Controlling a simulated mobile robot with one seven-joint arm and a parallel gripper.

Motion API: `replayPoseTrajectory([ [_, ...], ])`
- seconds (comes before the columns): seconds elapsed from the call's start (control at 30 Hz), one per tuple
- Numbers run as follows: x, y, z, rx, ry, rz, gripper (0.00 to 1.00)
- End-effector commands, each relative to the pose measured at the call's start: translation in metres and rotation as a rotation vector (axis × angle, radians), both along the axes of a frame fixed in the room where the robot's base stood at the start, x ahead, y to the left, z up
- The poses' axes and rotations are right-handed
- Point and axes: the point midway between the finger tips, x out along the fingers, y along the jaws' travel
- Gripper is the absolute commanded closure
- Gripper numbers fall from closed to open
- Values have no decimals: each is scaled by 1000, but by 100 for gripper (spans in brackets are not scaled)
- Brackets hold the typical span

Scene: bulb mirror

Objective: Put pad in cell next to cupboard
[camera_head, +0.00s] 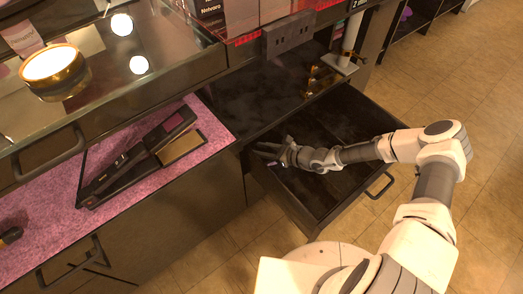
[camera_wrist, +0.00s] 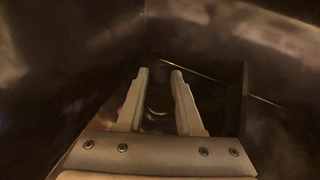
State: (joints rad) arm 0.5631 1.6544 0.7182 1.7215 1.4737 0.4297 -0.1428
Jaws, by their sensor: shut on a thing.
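My gripper (camera_head: 268,153) reaches into the back left part of an open dark drawer (camera_head: 350,205). In the wrist view its two pale fingers (camera_wrist: 158,85) stand a little apart, shut on a thin dark thing that I take to be the pad. The pad is too dark to make out clearly; only a small pale glint shows between the fingers. Thin lines in the drawer look like dividers between cells. The dark cabinet (camera_head: 195,205) stands directly left of the drawer.
A grey socket block (camera_head: 290,36) and brass stand (camera_head: 322,80) are behind.

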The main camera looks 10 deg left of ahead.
Motion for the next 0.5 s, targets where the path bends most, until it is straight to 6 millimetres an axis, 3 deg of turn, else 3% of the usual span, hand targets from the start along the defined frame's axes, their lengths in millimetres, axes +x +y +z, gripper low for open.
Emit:
replayPoseTrajectory([
  [0.2, 0, 0, -3, 0, 0, 0, 100],
  [0.23, 0, 0, -2, 0, 0, 0, 60],
  [0.37, 0, 0, -2, 0, 1, 0, 36],
  [0.5, 0, 0, -2, 0, 1, 0, 35],
])
